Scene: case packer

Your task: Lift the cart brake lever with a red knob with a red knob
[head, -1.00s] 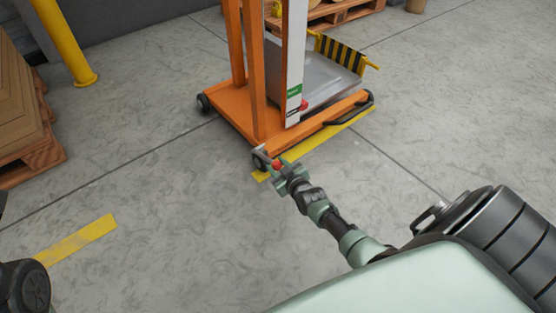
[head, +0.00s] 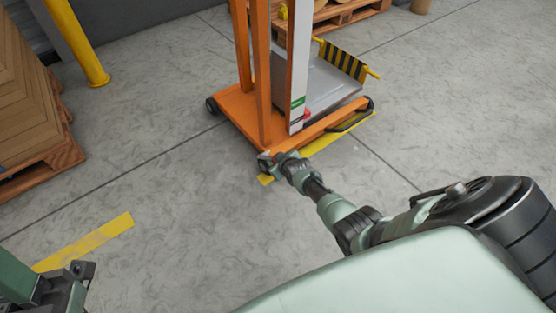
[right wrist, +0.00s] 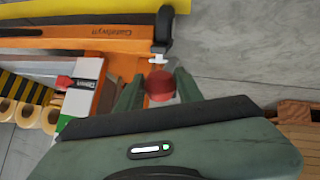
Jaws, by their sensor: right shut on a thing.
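The orange cart (head: 238,105) stands ahead of me with its mast upright. In the right wrist view its orange beam (right wrist: 70,44) runs along the top. The red knob (right wrist: 160,84) of the brake lever sits between the two green fingers of my right gripper (right wrist: 158,92), which is shut on it. In the head view my right gripper (head: 268,160) is low at the cart's near corner wheel and hides the knob. Part of my left arm, with its gripper (head: 80,284), shows at the lower left edge; its jaw state is unclear.
A yellow floor stripe (head: 330,138) runs beside the cart. A striped yellow-black barrier (head: 342,59) stands at the cart's far end. A loaded pallet (head: 40,172) and a yellow post (head: 78,45) are at the left. The floor between is clear.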

